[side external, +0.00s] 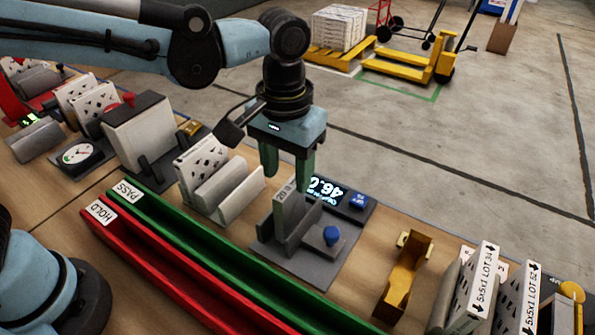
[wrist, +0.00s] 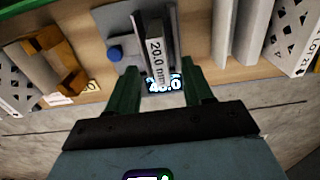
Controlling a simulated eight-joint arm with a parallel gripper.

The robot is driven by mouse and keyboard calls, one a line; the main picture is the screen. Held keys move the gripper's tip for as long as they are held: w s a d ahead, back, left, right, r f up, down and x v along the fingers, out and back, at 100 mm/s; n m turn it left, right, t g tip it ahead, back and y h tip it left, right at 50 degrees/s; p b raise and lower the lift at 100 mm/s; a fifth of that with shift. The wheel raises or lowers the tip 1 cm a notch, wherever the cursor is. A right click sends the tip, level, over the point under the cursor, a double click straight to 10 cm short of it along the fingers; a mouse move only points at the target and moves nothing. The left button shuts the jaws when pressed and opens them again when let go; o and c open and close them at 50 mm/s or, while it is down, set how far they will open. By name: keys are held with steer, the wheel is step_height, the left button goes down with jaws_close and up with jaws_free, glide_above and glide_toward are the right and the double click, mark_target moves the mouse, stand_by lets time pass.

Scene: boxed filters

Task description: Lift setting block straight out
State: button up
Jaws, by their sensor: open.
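The setting block (side external: 286,192) is a grey upright block with a "20.0 mm" label on its top end. It stands in the slot of a grey gauge fixture (side external: 310,262), between upright plates. It also shows in the wrist view (wrist: 156,55). My gripper (side external: 287,179) points down over the fixture, its two green fingers apart and empty. In the side view its fingertips are at about the height of the block's top, one to each side. In the wrist view the block lies between and beyond the fingertips (wrist: 160,76). The block's lower part is hidden in the fixture.
The fixture has a blue knob (side external: 331,235) and a lit display (side external: 327,190) behind the block. Boxed filters in a holder (side external: 203,162) stand to the left. A yellow bracket (side external: 404,277) stands to the right. Green (side external: 215,255) and red (side external: 180,277) chutes run in front.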

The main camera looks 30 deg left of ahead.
mark_target(290, 186)
steer(key=shift+w+f, duration=0.2)
steer(key=shift+f, duration=3.15)
steer(key=shift+c, duration=0.3)
jaws_close()
